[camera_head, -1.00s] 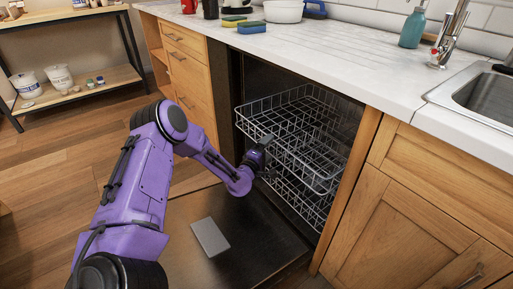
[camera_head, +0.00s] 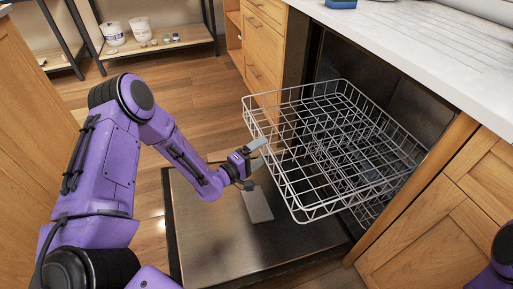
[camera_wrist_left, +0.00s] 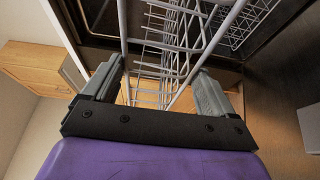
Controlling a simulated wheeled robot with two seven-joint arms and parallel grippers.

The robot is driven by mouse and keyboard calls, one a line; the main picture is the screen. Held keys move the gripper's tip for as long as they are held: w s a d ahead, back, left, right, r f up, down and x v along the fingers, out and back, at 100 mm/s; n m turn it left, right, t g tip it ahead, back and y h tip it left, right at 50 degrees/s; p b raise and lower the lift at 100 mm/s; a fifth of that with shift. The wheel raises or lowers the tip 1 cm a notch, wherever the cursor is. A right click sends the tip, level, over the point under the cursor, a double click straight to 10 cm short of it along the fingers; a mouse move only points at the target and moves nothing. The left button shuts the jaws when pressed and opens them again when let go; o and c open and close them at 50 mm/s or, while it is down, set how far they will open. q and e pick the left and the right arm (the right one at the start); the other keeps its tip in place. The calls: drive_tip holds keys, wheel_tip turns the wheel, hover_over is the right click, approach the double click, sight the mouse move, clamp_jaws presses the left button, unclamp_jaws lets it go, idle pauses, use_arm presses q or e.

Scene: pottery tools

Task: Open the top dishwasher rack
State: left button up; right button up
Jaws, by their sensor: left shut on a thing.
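The top dishwasher rack (camera_head: 340,150) is a white wire basket, pulled well out of the dishwasher over the lowered door (camera_head: 215,235). My left gripper (camera_head: 256,155) is at the rack's front, on its left side in the head view. In the left wrist view the gripper (camera_wrist_left: 158,68) has rack wires (camera_wrist_left: 165,50) between its fingers, and it is shut on the rack; the exact contact is hard to make out. My right gripper is not in view; a purple part of my body shows at the lower right.
A lower rack (camera_head: 372,208) shows partly beneath the top rack. Wooden cabinets (camera_head: 425,235) stand to the right, drawers (camera_head: 262,45) to the left, and a white countertop (camera_head: 430,50) above. Open wooden floor (camera_head: 150,200) lies left of the door.

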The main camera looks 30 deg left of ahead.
use_arm(q)
drive_tip(key=shift+s+a+r, duration=0.2)
drive_tip(key=shift+a+r, duration=0.15)
drive_tip(key=shift+a, duration=0.05)
drive_tip(key=o, duration=1.3)
drive_tip(key=shift+s, duration=0.3)
drive_tip(key=p+v, duration=0.1)
drive_tip(key=v, duration=0.9)
drive_tip(key=shift+a+f, duration=0.1)
drive_tip(key=shift+a, duration=0.05)
